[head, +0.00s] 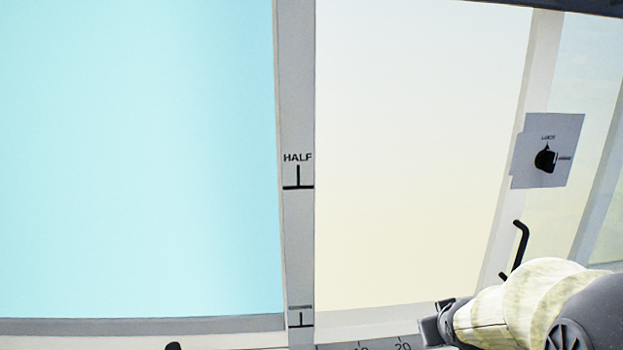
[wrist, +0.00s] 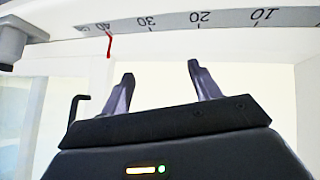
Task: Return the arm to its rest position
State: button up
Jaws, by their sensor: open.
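My gripper (wrist: 160,82) is open and empty in the wrist view, its two dark fingers apart below a numbered scale. In the head view my gripper (head: 432,328) is at the lower right, at the end of my pale arm, left of and below the black handle. The rotary switch (head: 545,158) is a black knob on a grey panel (head: 563,133) at the upper right of the head view. My gripper is well apart from it.
A black bent handle (head: 521,245) is on the frame below the switch; a similar black handle shows in the wrist view (wrist: 77,108). The numbered scale (wrist: 230,18) runs along a white bar, with a red mark (wrist: 109,45) near 40. A post (head: 297,100) marked HALF stands mid-view.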

jog(key=s+a+f+m+g+y, duration=0.1)
jog(key=s+a+f+g+y, duration=0.1)
jog(key=s+a+f+g, duration=0.55)
jog(key=s+a+r+t+p, duration=0.1)
jog(key=s+a+r+p, duration=0.1)
jog(key=r+p, duration=0.5)
jog(key=s+a+r+p, duration=0.2)
jog(key=r+p, duration=0.5)
jog(key=p, duration=0.1)
jog(key=shift+s+a+t, duration=0.15)
jog(key=shift+s+t, duration=0.15)
jog(key=shift+t, duration=0.05)
jog(key=shift+f, duration=0.15)
